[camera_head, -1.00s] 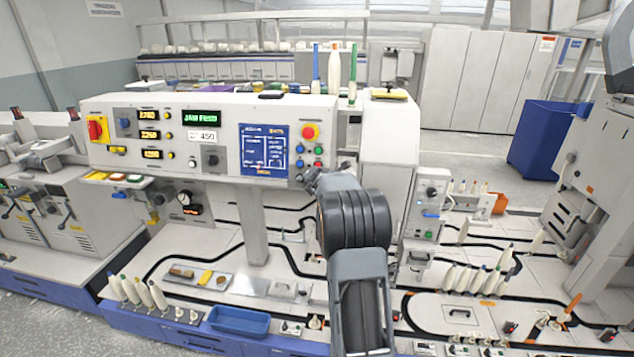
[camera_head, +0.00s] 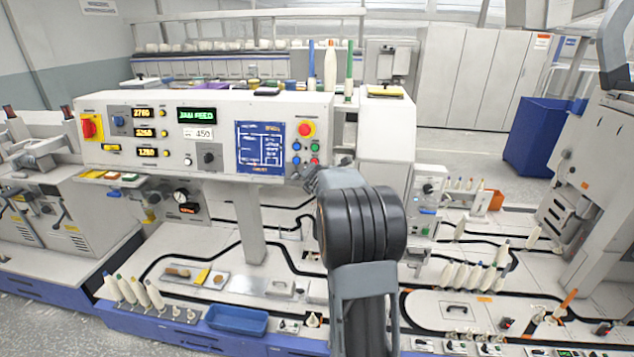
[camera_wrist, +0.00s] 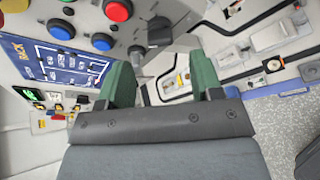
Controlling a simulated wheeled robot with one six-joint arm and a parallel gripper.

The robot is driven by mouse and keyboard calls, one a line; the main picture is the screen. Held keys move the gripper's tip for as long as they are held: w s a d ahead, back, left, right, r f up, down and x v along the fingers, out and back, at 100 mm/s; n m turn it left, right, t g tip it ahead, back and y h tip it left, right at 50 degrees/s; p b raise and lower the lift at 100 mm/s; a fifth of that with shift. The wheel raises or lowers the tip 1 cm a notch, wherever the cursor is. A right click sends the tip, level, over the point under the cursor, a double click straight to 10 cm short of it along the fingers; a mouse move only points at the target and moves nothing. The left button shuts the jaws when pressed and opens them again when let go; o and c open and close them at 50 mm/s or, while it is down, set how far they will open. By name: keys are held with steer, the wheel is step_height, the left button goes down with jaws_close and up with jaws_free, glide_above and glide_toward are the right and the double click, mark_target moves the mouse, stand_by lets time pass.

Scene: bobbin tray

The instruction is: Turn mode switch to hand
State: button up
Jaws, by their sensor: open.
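A black rotary knob (camera_wrist: 158,30) shows in the wrist view, on the panel below the coloured buttons. It lies ahead of my gripper (camera_wrist: 160,78), whose two green fingers stand apart with nothing between them. The knob looks clear of the fingers, and its label and pointer are too small to read. In the head view my gripper (camera_head: 311,178) is at the lower right of the control panel (camera_head: 225,160), and my wrist hides the panel's corner there.
A red emergency button (camera_head: 305,130) and small blue, green and red buttons sit just above my gripper. A grey control box (camera_head: 428,195) stands to the right. Below are bobbins, a blue tray (camera_head: 237,319) and a tracked table.

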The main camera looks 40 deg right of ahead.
steer(key=p+v, duration=0.1)
steer(key=v, duration=0.7)
steer(key=shift+s, duration=0.2)
steer(key=shift+r, duration=0.1)
steer(key=s+a+f+m+g, duration=0.25)
steer(key=s+m, duration=0.25)
steer(key=m, duration=0.3)
steer(key=s+a+f+m+g, duration=0.2)
steer(key=s+f+m+g, duration=0.2)
steer(key=s+m, duration=0.25)
steer(key=s+a+m+y, duration=0.2)
steer(key=s+a, duration=0.2)
steer(key=a, duration=0.3)
steer(key=s+a+r+m+y, duration=0.1)
steer(key=s+a+m+y, duration=0.1)
steer(key=s+a, duration=0.2)
steer(key=s+a+m+y, duration=0.2)
steer(key=s+a, duration=0.2)
steer(key=a, duration=0.6)
steer(key=shift+a+r, duration=0.25)
